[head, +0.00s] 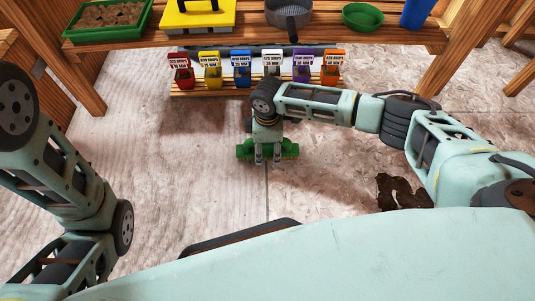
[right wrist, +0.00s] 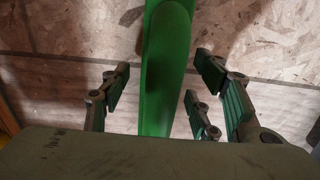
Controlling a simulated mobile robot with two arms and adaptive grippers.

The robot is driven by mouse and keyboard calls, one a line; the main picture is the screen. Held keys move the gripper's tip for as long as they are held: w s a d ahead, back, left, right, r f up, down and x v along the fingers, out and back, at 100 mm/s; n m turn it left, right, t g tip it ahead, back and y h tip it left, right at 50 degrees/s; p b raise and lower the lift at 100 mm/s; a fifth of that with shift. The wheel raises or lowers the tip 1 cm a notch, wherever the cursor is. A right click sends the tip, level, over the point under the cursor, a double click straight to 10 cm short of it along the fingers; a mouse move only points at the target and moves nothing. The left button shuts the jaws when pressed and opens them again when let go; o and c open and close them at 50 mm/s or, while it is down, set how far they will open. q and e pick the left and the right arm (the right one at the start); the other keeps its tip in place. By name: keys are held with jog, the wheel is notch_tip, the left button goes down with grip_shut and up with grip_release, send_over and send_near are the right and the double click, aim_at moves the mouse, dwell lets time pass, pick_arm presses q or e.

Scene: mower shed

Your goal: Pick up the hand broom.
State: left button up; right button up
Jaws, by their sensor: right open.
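The green hand broom (head: 291,150) lies on the floor below the low rack, partly hidden by my right gripper. My right gripper (head: 267,158) is over it, pointing down. In the right wrist view, the broom's smooth green handle (right wrist: 165,75) runs up the picture between the fingers of the open right gripper (right wrist: 160,88). Gaps show between the handle and the fingers on both sides. The broom's bristles cannot be made out. My left arm is at the left edge of the head view, and its gripper is not in view.
A wooden shelf (head: 335,36) holds a soil tray (head: 110,16), a yellow box (head: 197,18), a grey pan (head: 289,14), a green bowl (head: 362,16) and a blue cup (head: 417,12). A brown patch (head: 402,192) is at right; floor at left is clear.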

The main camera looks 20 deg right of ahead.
jog(key=shift+f, duration=0.6)
jog(key=shift+r, duration=0.1)
jog(key=c, duration=1.3)
jog(key=shift+o, duration=0.2)
jog(key=shift+r, duration=0.1)
